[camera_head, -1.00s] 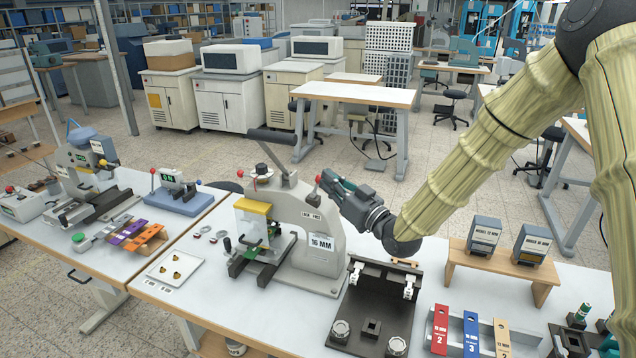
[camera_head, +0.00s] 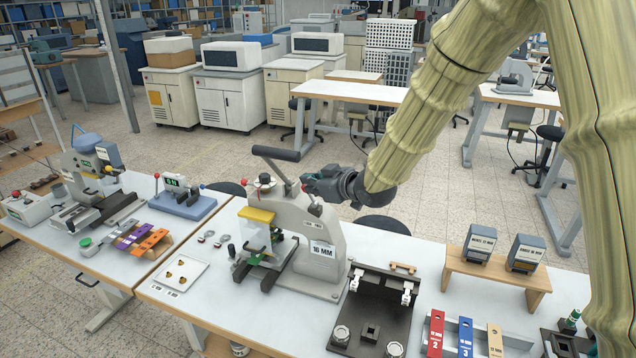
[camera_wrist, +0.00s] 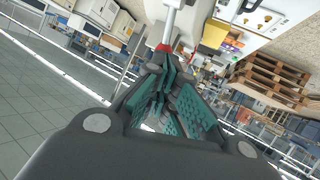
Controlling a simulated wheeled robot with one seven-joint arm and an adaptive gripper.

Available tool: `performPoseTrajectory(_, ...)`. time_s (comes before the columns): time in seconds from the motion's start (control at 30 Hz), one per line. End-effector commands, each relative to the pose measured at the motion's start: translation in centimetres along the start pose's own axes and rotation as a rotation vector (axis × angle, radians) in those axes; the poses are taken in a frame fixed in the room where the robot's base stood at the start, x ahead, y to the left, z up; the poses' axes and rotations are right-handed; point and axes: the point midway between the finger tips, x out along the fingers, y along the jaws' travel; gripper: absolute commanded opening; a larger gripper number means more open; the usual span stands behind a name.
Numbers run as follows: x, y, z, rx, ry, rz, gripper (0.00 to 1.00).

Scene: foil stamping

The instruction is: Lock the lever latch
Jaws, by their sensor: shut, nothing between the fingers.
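The grey press marked 16 MM (camera_head: 290,214) stands on the near table. A small red-ended lever (camera_head: 304,188) shows at its upper right side, and I take this to be the lever latch. My gripper (camera_head: 308,182) is right at this lever, to the right of the press's upper body. In the wrist view, the green-padded fingers of my gripper (camera_wrist: 164,66) are shut, with nothing seen between them. A red piece on a pale rod (camera_wrist: 163,48) lies just beyond the fingertips. I cannot tell whether they touch. The far side of the lever is hidden.
The press's black handle (camera_head: 276,153) juts up and left, close to my gripper. A black fixture plate (camera_head: 377,310) lies right of the press, and a wooden stand (camera_head: 497,268) with two dark blocks stands farther right.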

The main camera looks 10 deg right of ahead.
Motion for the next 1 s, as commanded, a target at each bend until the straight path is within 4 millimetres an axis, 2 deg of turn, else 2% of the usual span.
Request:
performPoseTrajectory(0.73, 0.4, -0.2, -0.2, 0.001, 0.002, 0.0, 0.0)
performPoseTrajectory(0.87, -0.1, -0.1, -0.4, 0.001, 0.003, -0.001, 0.0)
performPoseTrajectory(1.0, -1.5, -0.1, -1.0, 0.0, 0.005, -0.004, 0.0)
